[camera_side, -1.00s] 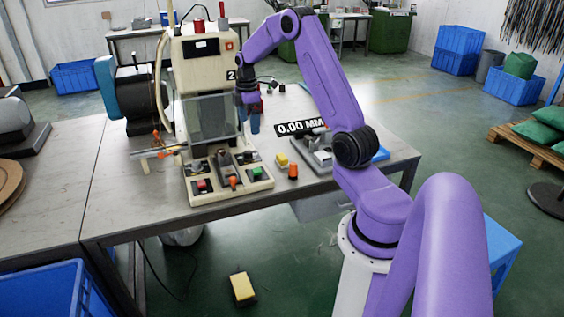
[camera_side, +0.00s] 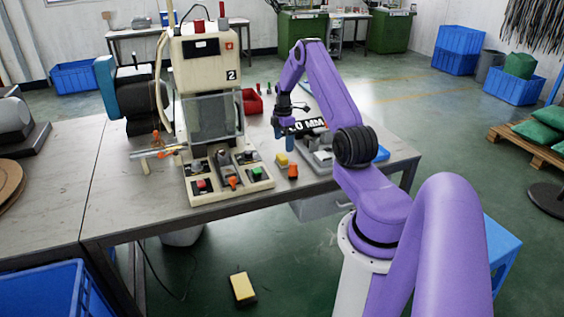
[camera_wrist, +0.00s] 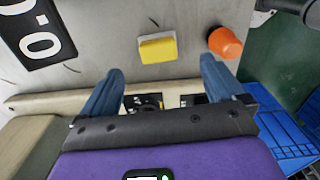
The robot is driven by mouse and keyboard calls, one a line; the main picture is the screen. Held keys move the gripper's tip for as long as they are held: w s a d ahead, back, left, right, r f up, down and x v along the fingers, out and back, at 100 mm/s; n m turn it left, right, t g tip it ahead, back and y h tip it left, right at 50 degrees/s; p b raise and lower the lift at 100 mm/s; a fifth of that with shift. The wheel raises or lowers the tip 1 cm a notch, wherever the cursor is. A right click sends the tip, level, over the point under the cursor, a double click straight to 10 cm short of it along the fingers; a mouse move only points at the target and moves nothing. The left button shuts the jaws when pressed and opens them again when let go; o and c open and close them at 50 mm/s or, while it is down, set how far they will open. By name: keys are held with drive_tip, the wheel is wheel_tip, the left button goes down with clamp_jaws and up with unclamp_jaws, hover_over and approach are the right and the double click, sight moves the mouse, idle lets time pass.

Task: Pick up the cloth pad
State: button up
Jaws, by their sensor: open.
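A small yellow pad with a pale side, which looks like the cloth pad (camera_side: 282,158), lies on the grey table to the right of the beige machine. In the wrist view the pad (camera_wrist: 157,49) lies beyond and roughly between my two blue fingertips. My gripper (camera_side: 284,143) hangs above the table close to the pad in the side view. In the wrist view my gripper (camera_wrist: 163,70) has its fingers spread wide, with nothing held between them. I cannot tell its exact height above the pad.
An orange cone-shaped piece (camera_side: 293,170) stands just right of the pad. The beige machine (camera_side: 208,110) with its button base (camera_side: 262,181) stands to the left. A "MM" readout sign (camera_side: 312,127) and a grey fixture are behind. A red bin (camera_side: 252,102) is farther back.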

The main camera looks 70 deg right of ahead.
sight(283, 156)
drive_tip(key=shift+w+d+f, duration=0.1)
drive_tip(key=shift+f, duration=2)
drive_tip(key=shift+w+d+f, duration=0.1)
drive_tip(key=shift+f, duration=2)
drive_tip(key=c, duration=1.1)
